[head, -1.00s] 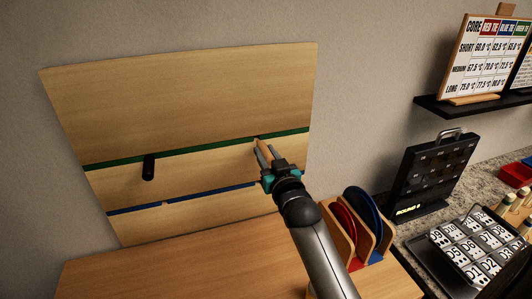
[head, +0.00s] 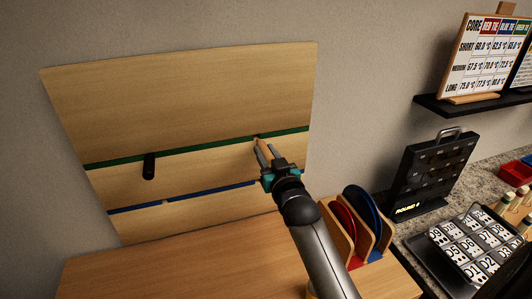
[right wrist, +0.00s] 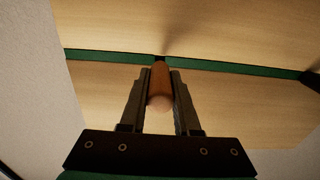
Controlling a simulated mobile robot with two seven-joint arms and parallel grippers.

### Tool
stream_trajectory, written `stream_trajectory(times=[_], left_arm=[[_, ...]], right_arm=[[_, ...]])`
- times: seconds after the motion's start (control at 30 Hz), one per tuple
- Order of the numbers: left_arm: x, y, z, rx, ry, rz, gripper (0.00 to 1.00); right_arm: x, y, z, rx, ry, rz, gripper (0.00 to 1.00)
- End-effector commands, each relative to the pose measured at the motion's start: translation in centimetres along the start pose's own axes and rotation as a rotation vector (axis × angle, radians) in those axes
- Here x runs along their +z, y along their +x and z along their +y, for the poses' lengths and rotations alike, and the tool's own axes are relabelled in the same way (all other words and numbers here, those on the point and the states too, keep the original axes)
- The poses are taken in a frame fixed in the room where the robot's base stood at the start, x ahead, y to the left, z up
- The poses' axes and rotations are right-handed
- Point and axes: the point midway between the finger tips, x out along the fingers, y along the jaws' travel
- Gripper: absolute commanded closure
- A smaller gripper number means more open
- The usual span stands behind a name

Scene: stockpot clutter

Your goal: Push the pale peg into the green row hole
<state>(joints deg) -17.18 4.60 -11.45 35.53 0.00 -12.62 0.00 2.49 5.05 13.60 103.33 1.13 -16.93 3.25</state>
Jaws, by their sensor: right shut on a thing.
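The pale peg (head: 262,150) is a light wooden cylinder, held between the fingers of my right gripper (head: 266,160). It also shows in the right wrist view (right wrist: 160,88), its near round end toward the camera and its far end at the green row (head: 200,146). A small dark spot, the green row hole (right wrist: 160,58), shows just at the peg's far end. I cannot tell how deep the tip is in it. My right gripper is shut on the peg, also in the right wrist view (right wrist: 160,100). My left gripper is not in view.
A blue row (head: 190,196) runs below. A rack with red and blue discs (head: 380,232) stands right of my arm. The wooden tabletop (head: 170,265) is clear at left.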

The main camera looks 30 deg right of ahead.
Motion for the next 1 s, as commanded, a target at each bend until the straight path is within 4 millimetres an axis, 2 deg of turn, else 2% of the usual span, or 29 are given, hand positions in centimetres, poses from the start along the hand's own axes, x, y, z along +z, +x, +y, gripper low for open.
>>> stream_trajectory(times=[1.0], left_arm=[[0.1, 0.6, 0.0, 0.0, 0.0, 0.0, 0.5]], right_arm=[[-0.1, 2.6, 0.0, -0.001, 0.0, 0.002, 1.0]])
